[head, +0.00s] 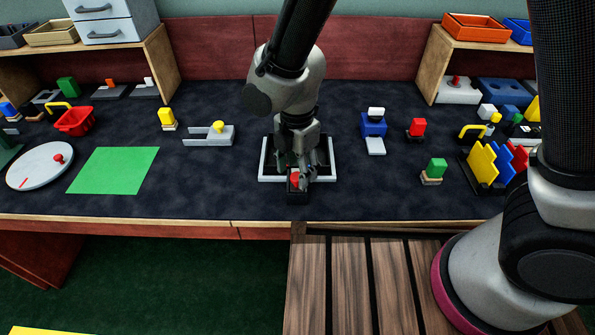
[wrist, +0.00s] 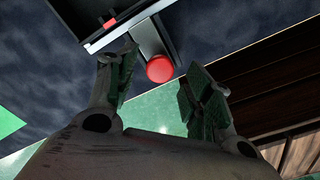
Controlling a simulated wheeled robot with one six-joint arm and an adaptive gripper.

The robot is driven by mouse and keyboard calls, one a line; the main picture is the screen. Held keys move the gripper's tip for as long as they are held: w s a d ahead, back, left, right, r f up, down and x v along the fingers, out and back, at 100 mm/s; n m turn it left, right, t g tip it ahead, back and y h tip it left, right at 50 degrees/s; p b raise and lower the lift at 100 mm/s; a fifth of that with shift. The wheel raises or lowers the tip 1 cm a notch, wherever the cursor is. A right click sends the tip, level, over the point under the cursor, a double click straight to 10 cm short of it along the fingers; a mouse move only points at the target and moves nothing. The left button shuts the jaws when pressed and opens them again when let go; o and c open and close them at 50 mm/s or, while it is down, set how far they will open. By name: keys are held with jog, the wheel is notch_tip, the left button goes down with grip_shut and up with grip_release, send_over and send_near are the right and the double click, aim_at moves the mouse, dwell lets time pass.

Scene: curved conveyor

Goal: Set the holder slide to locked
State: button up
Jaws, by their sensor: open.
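A white-edged black frame (head: 264,172) stands on the dark table top, and I take it for the holder. A slide with a round red knob (head: 296,181) sticks out at its near side. In the wrist view the red knob (wrist: 160,69) sits on a grey bar (wrist: 148,38) that runs into the dark frame, beside a small red mark (wrist: 110,23). My gripper (head: 299,172) is over the near edge of the frame and partly hides it. In the wrist view my gripper (wrist: 163,78) is open, its fingers apart on either side of the knob. I cannot tell whether they touch it.
A grey forked part with a yellow knob (head: 219,127) lies to the left, and a blue block piece (head: 373,124) to the right. A green mat (head: 114,170) and a white disc (head: 40,166) lie further left. The table's front edge (head: 200,222) is close.

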jog(key=shift+f, duration=0.85)
grip_shut()
jog(key=shift+w+a, duration=0.15)
jog(key=shift+w, duration=1.55)
grip_release()
